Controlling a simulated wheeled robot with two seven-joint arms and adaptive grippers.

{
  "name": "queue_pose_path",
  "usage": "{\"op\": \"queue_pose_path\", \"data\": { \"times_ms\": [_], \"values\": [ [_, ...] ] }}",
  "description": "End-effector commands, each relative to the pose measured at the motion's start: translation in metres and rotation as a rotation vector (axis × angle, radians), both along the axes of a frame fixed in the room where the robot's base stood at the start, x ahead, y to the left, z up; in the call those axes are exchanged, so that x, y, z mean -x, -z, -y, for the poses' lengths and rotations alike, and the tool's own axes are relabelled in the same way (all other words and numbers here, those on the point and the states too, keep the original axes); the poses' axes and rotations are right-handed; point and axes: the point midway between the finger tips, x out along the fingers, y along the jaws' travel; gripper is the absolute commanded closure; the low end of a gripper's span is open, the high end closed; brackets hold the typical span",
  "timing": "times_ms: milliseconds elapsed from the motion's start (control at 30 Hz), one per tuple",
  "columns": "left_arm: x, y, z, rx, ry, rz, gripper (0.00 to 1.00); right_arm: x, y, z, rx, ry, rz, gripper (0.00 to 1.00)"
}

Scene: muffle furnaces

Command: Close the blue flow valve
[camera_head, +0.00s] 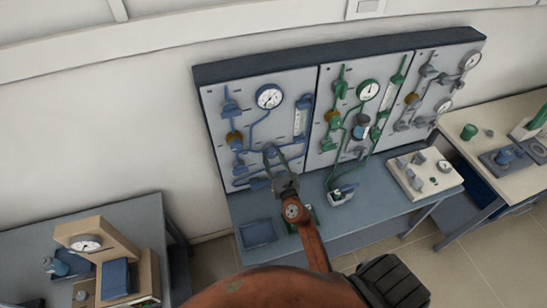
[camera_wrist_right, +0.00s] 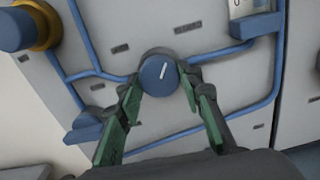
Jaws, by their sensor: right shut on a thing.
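The blue flow valve is a round blue knob with a white pointer line (camera_wrist_right: 159,74), on the blue-piped panel (camera_head: 216,105) at the left of the wall board. In the right wrist view its pointer tilts slightly right of upright. My right gripper (camera_wrist_right: 161,84) has its two green-sided fingers on either side of the knob and is shut on it. In the head view my right gripper (camera_head: 276,160) reaches the lower right part of the blue panel and hides most of the knob. My left gripper is not in view.
A blue-rimmed gauge (camera_head: 269,97) and a flow tube (camera_head: 300,122) sit above the knob. Green (camera_head: 331,85) and grey (camera_head: 438,60) piped panels stand to the right. A bench (camera_head: 375,190) runs below, holding a white valve block (camera_head: 425,174). Blue pipes surround the knob closely.

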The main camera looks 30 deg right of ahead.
Motion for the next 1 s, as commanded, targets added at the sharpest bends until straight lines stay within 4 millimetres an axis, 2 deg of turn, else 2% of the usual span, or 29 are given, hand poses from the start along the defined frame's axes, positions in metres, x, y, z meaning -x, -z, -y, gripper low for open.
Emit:
{"op": "queue_pose_path", "data": {
  "times_ms": [700, 1000],
  "values": [
    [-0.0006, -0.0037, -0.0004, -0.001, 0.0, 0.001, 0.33, -0.0003, 0.0005, -0.0011, -0.628, 0.0, 0.15, 0.9],
    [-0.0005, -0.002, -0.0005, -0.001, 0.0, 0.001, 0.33, -0.0002, 0.0002, -0.0011, -0.828, 0.001, 0.199, 0.9]
  ]
}}
